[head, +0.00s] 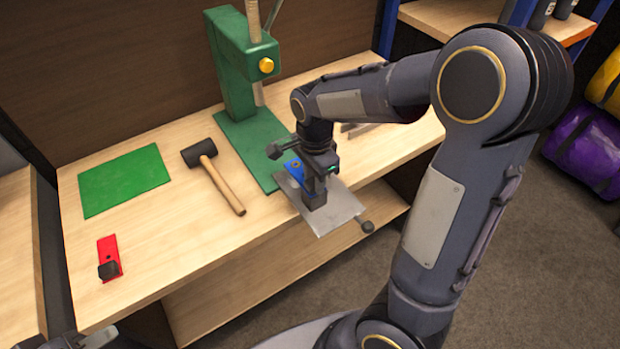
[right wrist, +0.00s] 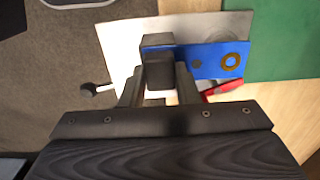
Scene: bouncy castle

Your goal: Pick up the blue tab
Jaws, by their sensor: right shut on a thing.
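The blue tab (head: 295,165) lies over a thin grey metal plate (head: 334,207) at the front edge of the workbench. It also shows in the right wrist view (right wrist: 207,61), with a brass ring near its outer end. My right gripper (head: 313,192) is shut on the other end of the tab. I cannot tell whether the tab is clear of the plate.
A green press (head: 238,85) stands behind the gripper. A mallet (head: 222,180), a green mat (head: 124,181) and a red tab (head: 109,252) with a black block on its end lie to the left on the workbench (head: 170,240). Bare bench lies between them.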

